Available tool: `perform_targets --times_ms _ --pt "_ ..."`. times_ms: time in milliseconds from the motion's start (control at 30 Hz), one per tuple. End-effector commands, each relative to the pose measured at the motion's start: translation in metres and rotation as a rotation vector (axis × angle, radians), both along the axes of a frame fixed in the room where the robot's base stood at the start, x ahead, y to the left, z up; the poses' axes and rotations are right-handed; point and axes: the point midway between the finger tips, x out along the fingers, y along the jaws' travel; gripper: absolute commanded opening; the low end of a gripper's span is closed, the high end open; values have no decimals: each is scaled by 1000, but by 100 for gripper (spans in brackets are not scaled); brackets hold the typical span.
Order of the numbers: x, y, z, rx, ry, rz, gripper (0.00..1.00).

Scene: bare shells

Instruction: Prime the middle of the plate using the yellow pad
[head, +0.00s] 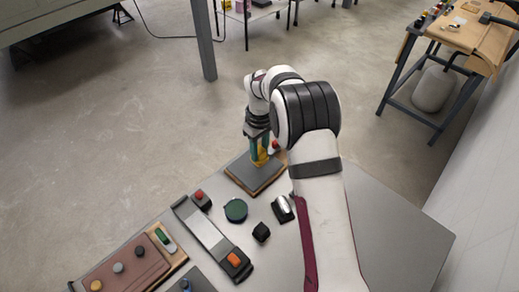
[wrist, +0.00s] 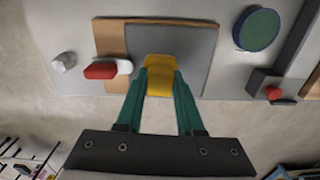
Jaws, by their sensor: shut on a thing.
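The plate (head: 247,176) is a dark grey square on a wooden board near the table's far edge. It also shows in the wrist view (wrist: 196,50). The yellow pad (wrist: 158,70) is between the teal fingers of my gripper (wrist: 160,90), which is shut on it. In the head view, my gripper (head: 259,152) points down over the plate, and the yellow pad (head: 261,161) shows at the fingertips. The pad appears over the plate's edge nearest my gripper in the wrist view. I cannot tell whether it touches the plate. My arm hides part of the board.
A round green-topped item (head: 236,210), a red-button box (head: 201,199), a black knob (head: 261,232) and a silver-topped switch (head: 283,208) stand close by. A red-and-white item (wrist: 103,70) lies beside the plate. The table's right side (head: 400,235) is clear.

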Motion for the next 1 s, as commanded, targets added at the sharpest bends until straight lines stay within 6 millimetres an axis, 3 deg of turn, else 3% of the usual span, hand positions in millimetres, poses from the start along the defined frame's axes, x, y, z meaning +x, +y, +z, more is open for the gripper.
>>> perform_targets --times_ms 767,867,1000 --pt "-51 50 0 -1 1 2 0" --pt "-42 56 0 0 0 0 0" --pt "-33 45 0 0 0 -3 0"
